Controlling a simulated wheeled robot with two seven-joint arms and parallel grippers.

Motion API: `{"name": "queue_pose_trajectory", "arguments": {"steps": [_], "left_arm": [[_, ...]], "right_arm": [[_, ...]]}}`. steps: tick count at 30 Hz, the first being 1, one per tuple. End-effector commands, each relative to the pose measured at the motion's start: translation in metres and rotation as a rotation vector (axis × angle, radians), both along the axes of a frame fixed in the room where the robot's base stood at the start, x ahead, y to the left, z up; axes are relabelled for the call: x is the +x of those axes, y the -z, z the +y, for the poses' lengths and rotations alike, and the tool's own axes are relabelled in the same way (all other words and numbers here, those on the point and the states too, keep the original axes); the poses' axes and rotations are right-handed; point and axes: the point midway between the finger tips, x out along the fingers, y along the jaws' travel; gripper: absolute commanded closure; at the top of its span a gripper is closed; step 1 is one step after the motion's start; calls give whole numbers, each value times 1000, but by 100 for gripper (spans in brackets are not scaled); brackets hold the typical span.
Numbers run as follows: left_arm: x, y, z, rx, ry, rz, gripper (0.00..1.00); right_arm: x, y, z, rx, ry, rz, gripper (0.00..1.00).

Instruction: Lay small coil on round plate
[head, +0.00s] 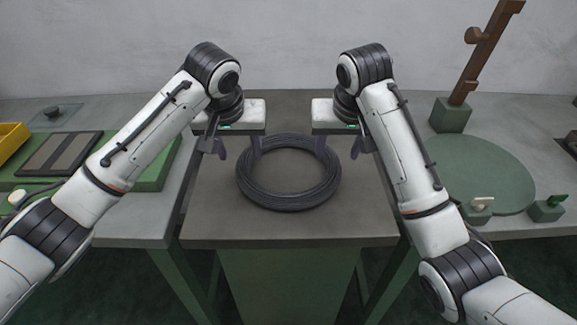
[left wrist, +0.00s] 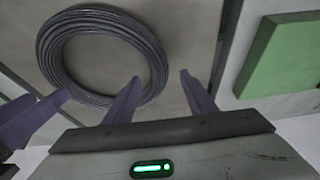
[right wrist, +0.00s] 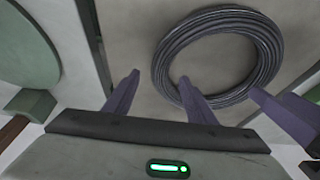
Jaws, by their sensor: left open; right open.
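A dark wire coil (head: 288,203) lies flat on the grey middle table. It also shows in the left wrist view (left wrist: 66,85) and the right wrist view (right wrist: 262,38). My left gripper (head: 238,150) is open above the coil's left far edge, one finger over the ring and one outside it. My right gripper (head: 338,149) is open at the coil's right far edge in the same way. Whether the fingers touch the coil I cannot tell. The round green plate (head: 482,165) lies on the right table, partly behind my right arm; it shows also in the right wrist view (right wrist: 22,50).
A green block with a brown post (head: 451,116) stands behind the plate. Small green blocks (head: 547,209) stand at its front edge. A green panel (head: 152,172) and a yellow bin (head: 12,139) are on the left table. The middle table's front (head: 290,229) is clear.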

Motion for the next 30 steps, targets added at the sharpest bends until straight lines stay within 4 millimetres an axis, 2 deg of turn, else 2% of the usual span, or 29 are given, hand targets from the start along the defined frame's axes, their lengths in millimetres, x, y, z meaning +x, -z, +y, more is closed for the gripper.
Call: {"name": "queue_pose_trajectory", "arguments": {"steps": [3,9,14,22,23,30], "left_arm": [[8,21,1,1,-2,4,49],[18,44,0,1,1,2,49],[21,52,0,0,1,1,49],[22,53,0,0,1,0,49],[22,53,0,0,1,0,51],[22,53,0,0,1,0,91]], "right_arm": [[7,21,0,-2,1,5,49],[18,44,0,-2,0,2,49],[21,52,0,-1,-1,1,49],[22,53,0,0,-1,0,49],[22,53,0,-1,-1,0,51],[22,53,0,-1,0,0,91]]}}
